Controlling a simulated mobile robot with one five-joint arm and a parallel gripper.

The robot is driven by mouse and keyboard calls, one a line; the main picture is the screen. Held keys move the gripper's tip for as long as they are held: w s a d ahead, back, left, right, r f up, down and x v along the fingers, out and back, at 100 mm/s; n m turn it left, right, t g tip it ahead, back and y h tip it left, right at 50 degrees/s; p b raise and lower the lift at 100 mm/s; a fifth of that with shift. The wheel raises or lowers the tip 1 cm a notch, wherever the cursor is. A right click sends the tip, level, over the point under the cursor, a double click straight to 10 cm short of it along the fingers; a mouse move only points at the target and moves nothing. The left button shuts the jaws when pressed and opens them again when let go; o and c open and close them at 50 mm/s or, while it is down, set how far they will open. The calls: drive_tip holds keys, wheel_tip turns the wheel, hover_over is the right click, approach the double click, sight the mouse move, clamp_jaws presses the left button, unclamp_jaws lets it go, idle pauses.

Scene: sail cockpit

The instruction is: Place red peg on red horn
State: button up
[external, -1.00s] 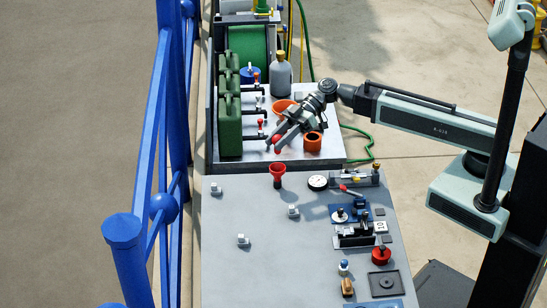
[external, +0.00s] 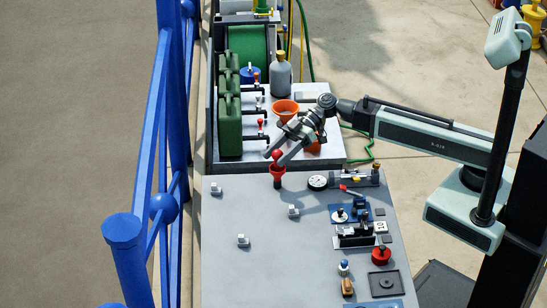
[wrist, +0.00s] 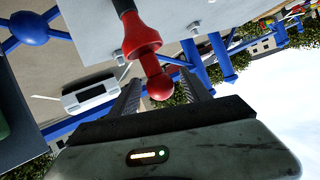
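The red peg, with a round ball end (external: 277,155), stands in the mouth of the red horn (external: 278,171) at the table's far edge. In the wrist view the peg's ball (wrist: 160,88) and shaft extend from the flared horn (wrist: 141,36), roughly in line with it. The lower part of the peg is hidden inside the horn. My gripper (external: 273,159) is around the peg, one finger on each side of the ball. In the wrist view the fingers of my gripper (wrist: 162,84) stand apart, with small gaps beside the ball.
A round gauge (external: 317,182), a red-handled lever and a red knob (external: 381,254) sit on the table's right side. An orange bowl (external: 285,110), an orange cup and green canisters (external: 229,125) stand behind. The table's left part is clear except for small white fittings.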

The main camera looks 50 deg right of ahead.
drive_tip(key=shift+r, duration=0.1)
drive_tip(key=shift+d+r+p, duration=0.15)
drive_tip(key=shift+r+p, duration=0.1)
drive_tip(key=shift+p, duration=0.1)
drive_tip(key=p+v, duration=0.4)
drive_tip(key=v, duration=0.7)
drive_tip(key=shift+d, duration=0.35)
drive_tip(key=shift+f, duration=0.1)
drive_tip(key=s+d+f+m+h, duration=0.1)
drive_tip(key=d+f+m+h, duration=0.5)
drive_tip(key=d, duration=0.7)
drive_tip(key=s+d+f+m+g+h, duration=0.1)
drive_tip(key=s+d+f+m+h, duration=0.1)
drive_tip(key=d+f+m+h, duration=0.5)
drive_tip(key=d+f+m, duration=0.1)
drive_tip(key=d, duration=0.5)
drive_tip(key=shift+f+g, duration=0.3)
drive_tip(key=shift+f, duration=0.1)
